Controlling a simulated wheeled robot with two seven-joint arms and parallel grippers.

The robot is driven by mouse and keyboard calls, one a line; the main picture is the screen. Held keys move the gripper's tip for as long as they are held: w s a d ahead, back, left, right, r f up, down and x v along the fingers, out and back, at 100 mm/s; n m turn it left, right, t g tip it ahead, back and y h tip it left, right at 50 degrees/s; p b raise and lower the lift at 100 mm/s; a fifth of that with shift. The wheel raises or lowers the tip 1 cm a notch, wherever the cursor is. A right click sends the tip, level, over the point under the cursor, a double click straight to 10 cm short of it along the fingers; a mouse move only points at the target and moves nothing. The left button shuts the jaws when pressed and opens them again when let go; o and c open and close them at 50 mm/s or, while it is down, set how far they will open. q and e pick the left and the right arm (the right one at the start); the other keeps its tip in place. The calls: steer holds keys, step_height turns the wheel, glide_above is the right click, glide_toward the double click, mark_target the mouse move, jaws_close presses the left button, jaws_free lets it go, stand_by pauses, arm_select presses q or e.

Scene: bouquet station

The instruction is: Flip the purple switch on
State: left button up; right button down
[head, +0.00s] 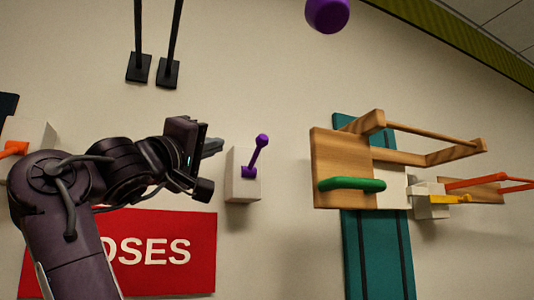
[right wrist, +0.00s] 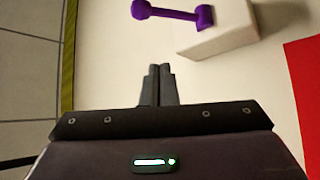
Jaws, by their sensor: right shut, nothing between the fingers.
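The purple switch (head: 257,156) is a lever with a round knob, mounted on a white box (head: 243,188) on the wall. Its lever points up and slightly right in the head view. In the right wrist view the purple lever (right wrist: 172,13) lies across the top, with its white box (right wrist: 225,35) beside it. My right gripper (head: 217,146) is shut and empty, just left of the switch in the head view, with a visible gap to the lever. Its closed fingertips (right wrist: 160,70) point toward the lever in the right wrist view. My left gripper is not in view.
A red sign (head: 165,250) is on the wall below my right arm. A wooden frame (head: 342,165) with a green handle (head: 352,184) is to the right, on a teal panel (head: 378,255). Orange and yellow levers are farther right. A purple round object (head: 327,14) is at the top.

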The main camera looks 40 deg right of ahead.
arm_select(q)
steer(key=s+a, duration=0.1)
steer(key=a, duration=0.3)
arm_select(e)
steer(key=s+a+r, duration=0.1)
steer(key=a, duration=0.2)
step_height(320, 180, up, 5)
steer(key=p, duration=0.6)
glide_above(255, 156)
steer(key=w+a, duration=0.1)
steer(key=a, duration=0.3)
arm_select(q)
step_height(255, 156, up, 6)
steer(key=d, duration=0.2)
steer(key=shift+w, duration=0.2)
arm_select(e)
steer(key=shift+s+d+f, duration=0.2)
steer(key=shift+s+f, duration=0.5)
steer(key=shift+f, duration=0.05)
steer(key=shift+s+d+f, duration=0.2)
steer(key=shift+s+f, duration=0.45)
steer(key=shift+f, duration=0.1)
